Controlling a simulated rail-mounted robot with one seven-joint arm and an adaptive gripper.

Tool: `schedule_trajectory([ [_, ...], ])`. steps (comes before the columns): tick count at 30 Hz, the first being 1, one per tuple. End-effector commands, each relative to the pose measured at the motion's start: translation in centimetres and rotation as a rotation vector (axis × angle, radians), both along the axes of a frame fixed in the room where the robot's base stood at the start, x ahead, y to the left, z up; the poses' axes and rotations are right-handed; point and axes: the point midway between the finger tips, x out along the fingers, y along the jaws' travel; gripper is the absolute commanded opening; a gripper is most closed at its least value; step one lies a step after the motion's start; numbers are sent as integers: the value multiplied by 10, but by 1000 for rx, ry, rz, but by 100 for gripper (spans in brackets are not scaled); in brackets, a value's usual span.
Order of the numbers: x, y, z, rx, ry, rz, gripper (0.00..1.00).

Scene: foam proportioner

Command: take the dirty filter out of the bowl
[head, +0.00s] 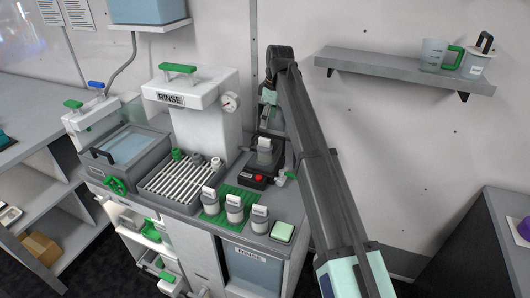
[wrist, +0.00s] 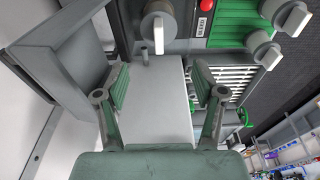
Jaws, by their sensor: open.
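A grey round piece with an upright white tab sits in a dark fixture (head: 271,178) on the bench; the piece (head: 264,157) also shows in the wrist view (wrist: 153,22). It may be the filter in its bowl; I cannot tell filter from bowl, nor whether it is dirty. My gripper (head: 268,98) is above and behind this fixture in the head view, small and partly hidden by my arm. In the wrist view my gripper (wrist: 162,84) is open and empty, its fingers well apart, with the tabbed piece beyond the fingertips near the top edge.
Several similar tabbed pieces (head: 234,208) stand on a green mat (head: 245,194) in front. The RINSE column (head: 196,115), slatted rack (head: 178,183) and water basin (head: 128,148) are left. A wall shelf (head: 385,68) holds a jug (head: 433,52) and another container (head: 477,64).

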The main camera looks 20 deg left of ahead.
Motion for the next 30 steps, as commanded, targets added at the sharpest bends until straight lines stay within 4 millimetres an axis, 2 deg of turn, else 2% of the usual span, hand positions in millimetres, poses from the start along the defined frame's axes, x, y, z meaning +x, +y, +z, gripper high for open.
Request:
schedule_trajectory([
  [6, -1, 6, -42, -1, 2, 0, 69],
  [12, 0, 11, -71, -1, 1, -1, 69],
  [22, 1, 13, -86, 0, 1, -1, 69],
  [30, 2, 18, -119, -1, 1, -1, 69],
])
